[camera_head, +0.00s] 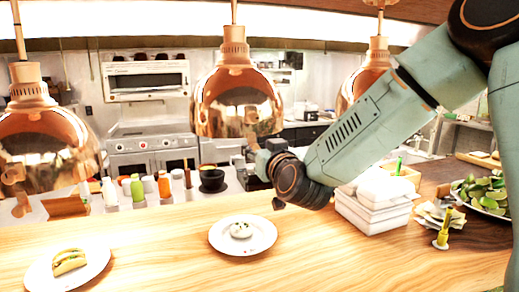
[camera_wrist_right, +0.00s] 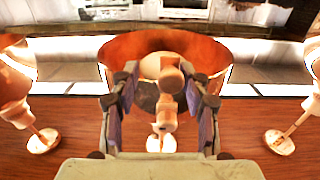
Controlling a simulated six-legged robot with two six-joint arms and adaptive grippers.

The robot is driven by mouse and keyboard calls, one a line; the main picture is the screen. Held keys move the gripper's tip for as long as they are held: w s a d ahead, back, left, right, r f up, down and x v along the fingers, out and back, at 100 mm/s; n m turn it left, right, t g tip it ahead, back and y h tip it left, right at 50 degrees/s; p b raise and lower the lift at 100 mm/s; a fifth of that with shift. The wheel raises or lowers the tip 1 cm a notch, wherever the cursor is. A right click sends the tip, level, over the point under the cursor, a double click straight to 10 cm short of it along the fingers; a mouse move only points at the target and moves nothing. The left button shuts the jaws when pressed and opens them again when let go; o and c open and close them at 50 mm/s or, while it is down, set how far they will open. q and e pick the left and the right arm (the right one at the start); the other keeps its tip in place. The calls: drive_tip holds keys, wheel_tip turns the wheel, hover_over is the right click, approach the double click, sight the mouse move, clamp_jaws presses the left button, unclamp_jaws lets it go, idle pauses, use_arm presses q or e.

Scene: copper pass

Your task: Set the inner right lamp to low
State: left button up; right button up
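Three copper lamps hang over the counter in the head view: a left one (camera_head: 40,140), a middle one (camera_head: 237,95) and a right one (camera_head: 366,75) partly hidden behind my right arm. My right gripper (camera_head: 254,160) is at the lower front edge of the middle lamp. In the right wrist view, that lamp (camera_wrist_right: 130,47) fills the middle, with its copper knob (camera_wrist_right: 168,88) between the two fingers of my right gripper (camera_wrist_right: 160,103). The fingers stand apart with gaps on both sides of the knob. The knob's exact setting cannot be read. My left gripper is out of view.
The wooden counter (camera_head: 330,255) holds a plate with a taco (camera_head: 69,262), a plate with a small bowl (camera_head: 243,235), stacked white boxes (camera_head: 374,205) and a plate of lime wedges (camera_head: 488,192). Bottles (camera_head: 137,187) stand behind. The left lamp hangs beside the middle one.

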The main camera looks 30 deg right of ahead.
drive_tip(key=shift+s+a+r, duration=0.1)
drive_tip(key=shift+a+r, duration=0.05)
drive_tip(key=shift+a, duration=0.1)
drive_tip(key=shift+c, duration=0.7)
drive_tip(key=shift+a, duration=0.4)
drive_tip(key=shift+c, duration=0.7)
drive_tip(key=shift+w+a, duration=0.2)
drive_tip(key=shift+c, duration=0.8)
drive_tip(key=shift+w+d+f, duration=0.1)
drive_tip(key=shift+d+f, duration=0.1)
drive_tip(key=shift+d, duration=0.3)
clamp_jaws()
drive_tip(key=shift+a, duration=0.25)
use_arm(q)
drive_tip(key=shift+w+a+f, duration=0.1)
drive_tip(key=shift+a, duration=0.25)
use_arm(e)
drive_tip(key=shift+d, duration=0.1)
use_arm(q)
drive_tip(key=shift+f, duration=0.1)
